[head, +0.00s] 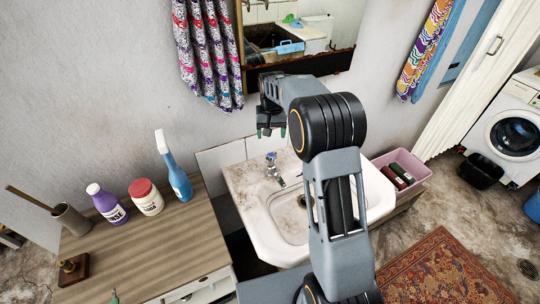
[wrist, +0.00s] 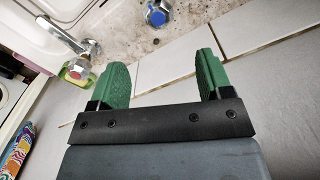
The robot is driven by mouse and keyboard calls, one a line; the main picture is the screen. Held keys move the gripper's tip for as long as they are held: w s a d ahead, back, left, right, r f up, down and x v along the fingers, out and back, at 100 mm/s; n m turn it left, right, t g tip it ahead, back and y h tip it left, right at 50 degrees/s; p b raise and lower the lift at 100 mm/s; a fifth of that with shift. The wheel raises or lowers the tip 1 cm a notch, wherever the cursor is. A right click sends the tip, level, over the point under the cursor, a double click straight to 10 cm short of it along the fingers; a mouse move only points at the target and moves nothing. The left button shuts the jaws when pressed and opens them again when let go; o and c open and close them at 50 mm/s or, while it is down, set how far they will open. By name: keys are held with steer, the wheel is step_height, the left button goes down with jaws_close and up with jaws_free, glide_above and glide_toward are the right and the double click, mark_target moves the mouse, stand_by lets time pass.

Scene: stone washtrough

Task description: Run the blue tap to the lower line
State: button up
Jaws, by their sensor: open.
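The blue tap (head: 272,157) stands at the back of a stained white basin (head: 243,205), its chrome spout pointing forward. In the wrist view its blue knob (wrist: 158,14) shows at the top, beyond the gap between my fingers. I cannot make out any line in the basin.
A mirror (head: 300,78) hangs low on the wall above my gripper. A wooden counter (head: 150,255) at left carries a purple bottle (head: 107,204), a red-lidded jar (head: 146,198) and a blue spray bottle (head: 176,175). A pink tub (head: 412,168) stands right of the basin.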

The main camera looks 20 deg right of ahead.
mark_target(271, 153)
step_height(271, 153, down, 12)
steer(key=shift+r+p, duration=0.15)
steer(key=shift+p, duration=0.6)
steer(key=shift+c, duration=0.2)
steer(key=c, duration=0.9)
